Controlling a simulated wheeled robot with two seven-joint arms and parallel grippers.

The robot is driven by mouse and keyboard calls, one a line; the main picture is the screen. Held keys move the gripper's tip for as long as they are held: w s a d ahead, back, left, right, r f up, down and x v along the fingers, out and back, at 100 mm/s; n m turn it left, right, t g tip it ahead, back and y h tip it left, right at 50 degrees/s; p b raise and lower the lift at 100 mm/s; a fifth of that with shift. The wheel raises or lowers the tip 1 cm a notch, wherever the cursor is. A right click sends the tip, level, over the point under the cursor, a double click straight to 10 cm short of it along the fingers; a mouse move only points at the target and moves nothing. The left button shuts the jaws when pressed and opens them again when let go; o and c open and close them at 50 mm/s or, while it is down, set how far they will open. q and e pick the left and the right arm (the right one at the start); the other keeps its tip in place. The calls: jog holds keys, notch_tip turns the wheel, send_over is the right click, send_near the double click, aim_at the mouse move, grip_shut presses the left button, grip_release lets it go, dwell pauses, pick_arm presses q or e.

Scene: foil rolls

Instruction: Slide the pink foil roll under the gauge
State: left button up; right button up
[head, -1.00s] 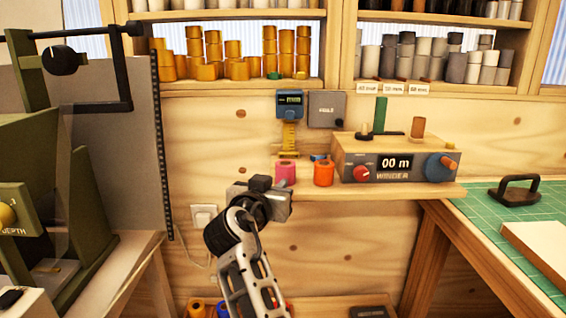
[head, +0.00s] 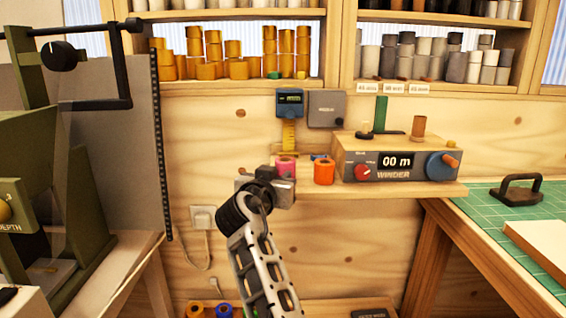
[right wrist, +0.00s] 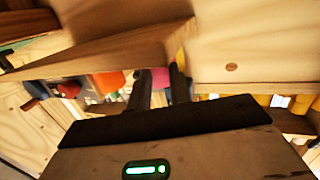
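The pink foil roll (head: 286,165) stands on the wooden shelf, just in front of and below the gauge's yellow stem. The gauge is a blue box with a small display (head: 290,101), fixed to the wall above, with a yellow stem (head: 289,133) hanging down. My right gripper (head: 277,180) is at the roll from the front and hides its lower part. In the right wrist view the two fingers stand apart with the pink roll (right wrist: 160,78) showing between their tips; whether they touch it is unclear. My left gripper is out of view.
An orange roll (head: 324,172) stands close to the right of the pink one. The winder box (head: 395,165) is further right on the shelf. A grey box (head: 327,108) hangs beside the gauge. The shelf's front edge lies below the rolls.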

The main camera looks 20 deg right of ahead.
aim_at(280, 173)
jog(key=shift+b+x, duration=0.45)
jog(key=shift+x, duration=0.35)
jog(key=shift+w+d+b, duration=0.2)
jog(key=shift+w+b, duration=0.2)
jog(key=shift+w, duration=0.35)
jog(key=shift+w+d+b, duration=0.15)
jog(key=shift+w+b, duration=0.25)
jog(key=shift+w, duration=0.15)
jog(key=shift+b+x, duration=0.55)
jog(key=shift+x, duration=0.2)
jog(key=shift+w+d+r+b, duration=0.1)
jog(key=shift+w+d+b, duration=0.15)
jog(key=shift+w+b, duration=0.55)
jog(key=shift+w+d+b, duration=0.3)
jog(key=shift+w+b, duration=0.25)
jog(key=shift+w, duration=0.3)
jog(key=shift+w+d+b, duration=0.2)
jog(key=shift+w+b, duration=0.2)
jog(key=shift+w, duration=0.05)
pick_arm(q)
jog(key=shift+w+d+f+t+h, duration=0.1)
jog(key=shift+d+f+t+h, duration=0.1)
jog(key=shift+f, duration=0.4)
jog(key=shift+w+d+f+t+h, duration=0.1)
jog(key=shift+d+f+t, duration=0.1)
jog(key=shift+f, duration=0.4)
pick_arm(e)
jog(key=shift+a, duration=0.1)
